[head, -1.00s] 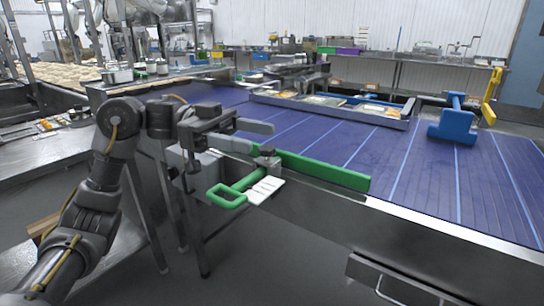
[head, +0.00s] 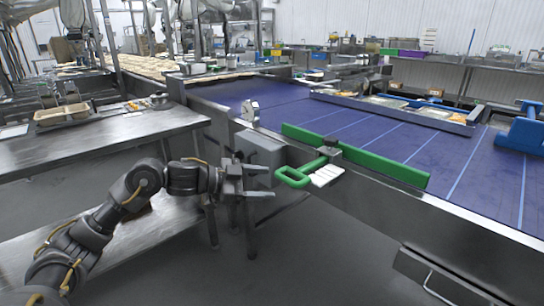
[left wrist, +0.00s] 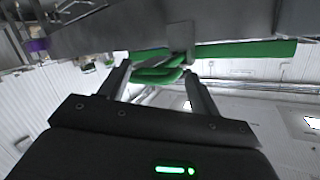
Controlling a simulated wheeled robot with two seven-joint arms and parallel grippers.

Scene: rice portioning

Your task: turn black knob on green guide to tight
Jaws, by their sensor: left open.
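The green guide (head: 390,169) lies along the near edge of the blue conveyor. A small dark knob (head: 331,141) sits on a grey clamp at the guide's near side. A green loop handle (head: 290,180) sticks out from the clamp towards me. My left gripper (head: 272,181) is open and empty, just left of the handle and apart from it. In the left wrist view, the handle (left wrist: 155,75) shows between and beyond the open fingers, and the guide (left wrist: 245,50) runs behind. The knob cannot be made out there. My right gripper is out of view.
A white plate (head: 328,176) hangs beside the handle. A grey box (head: 262,150) on the conveyor's side is close behind my left gripper. The conveyor's metal edge (head: 460,218) runs to the right. A steel table (head: 100,137) stands at left. Open floor lies below.

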